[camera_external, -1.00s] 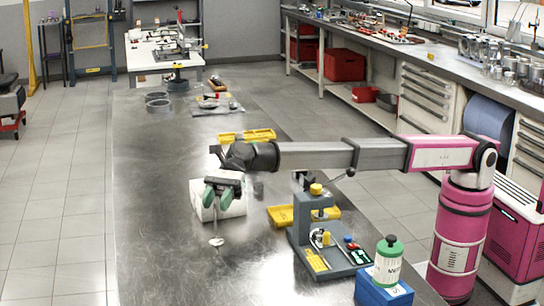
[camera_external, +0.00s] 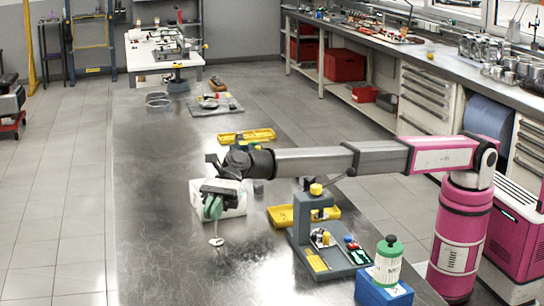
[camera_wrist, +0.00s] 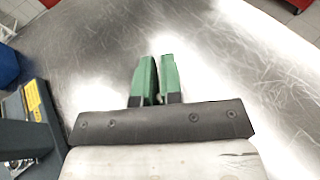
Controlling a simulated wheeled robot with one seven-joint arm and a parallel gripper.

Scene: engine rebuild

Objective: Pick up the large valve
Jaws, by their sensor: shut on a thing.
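The large valve (camera_external: 216,241) is a thin metal stem with a round flat head at its lower end. In the external view it shows below my gripper, upright or nearly so, close to the metal tabletop. My gripper (camera_external: 212,214) has green fingers pointing down, shut on the upper stem of the valve. In the wrist view the green fingers (camera_wrist: 158,82) are close together with a narrow gap; the valve cannot be made out there. Whether the head touches the table cannot be told.
A grey fixture (camera_external: 306,222) with small parts stands to the right, beside a yellow tray (camera_external: 281,218) and a blue box (camera_external: 383,292). Another yellow tray (camera_external: 262,135) lies farther back. The table's left side is clear.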

